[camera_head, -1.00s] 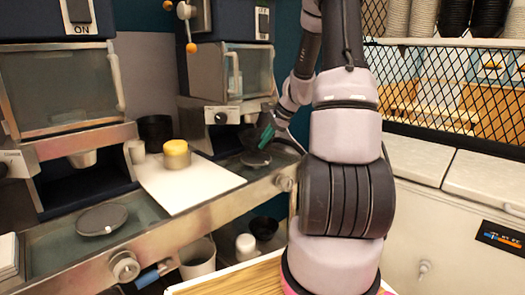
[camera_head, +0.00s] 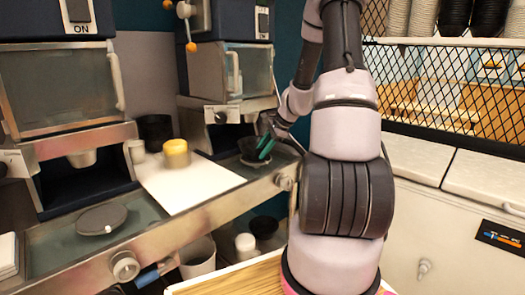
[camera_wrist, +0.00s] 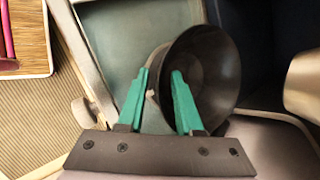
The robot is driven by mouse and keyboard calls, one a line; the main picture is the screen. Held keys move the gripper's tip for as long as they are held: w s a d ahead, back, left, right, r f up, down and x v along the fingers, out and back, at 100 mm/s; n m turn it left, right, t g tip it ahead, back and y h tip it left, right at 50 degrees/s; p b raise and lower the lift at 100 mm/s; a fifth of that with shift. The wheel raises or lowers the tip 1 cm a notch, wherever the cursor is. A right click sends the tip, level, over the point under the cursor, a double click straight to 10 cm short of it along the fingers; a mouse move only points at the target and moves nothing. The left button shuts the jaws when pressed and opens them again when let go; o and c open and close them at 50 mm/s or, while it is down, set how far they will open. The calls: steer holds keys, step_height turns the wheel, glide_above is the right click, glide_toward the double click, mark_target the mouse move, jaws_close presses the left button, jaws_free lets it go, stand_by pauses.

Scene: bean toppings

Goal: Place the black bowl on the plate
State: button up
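The black bowl (camera_head: 249,147) is at the drip tray of the right coffee machine. It appears to rest on the dark plate (camera_head: 243,165), though the contact is partly hidden. My gripper (camera_head: 267,147) has green fingers spread apart at the bowl's right side. In the wrist view, the bowl (camera_wrist: 215,75) fills the upper middle, its mouth tilted in the picture. My gripper (camera_wrist: 160,78) straddles its near rim, with one finger inside and one outside. A gap shows between the fingertips.
A similar dark round plate (camera_head: 101,219) lies on the left machine's tray. A white board (camera_head: 185,187) with a yellow-topped container (camera_head: 176,153) lies between the machines. A metal knob (camera_head: 285,183) projects below my gripper. Cups stand lower down.

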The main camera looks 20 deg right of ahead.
steer(key=v, duration=1.2)
steer(key=s+a+r+n+h, duration=0.1)
steer(key=s+a+r+n, duration=0.65)
steer(key=a+r, duration=0.45)
steer(key=s+a+r+n+t, duration=0.1)
steer(key=s+a+r+n, duration=0.1)
steer(key=s, duration=0.5)
steer(key=s+a+r+n+t+h, duration=0.1)
steer(key=s+a+r+n, duration=0.1)
steer(key=s+a+n, duration=0.2)
steer(key=s, duration=0.3)
steer(key=shift+a, duration=0.35)
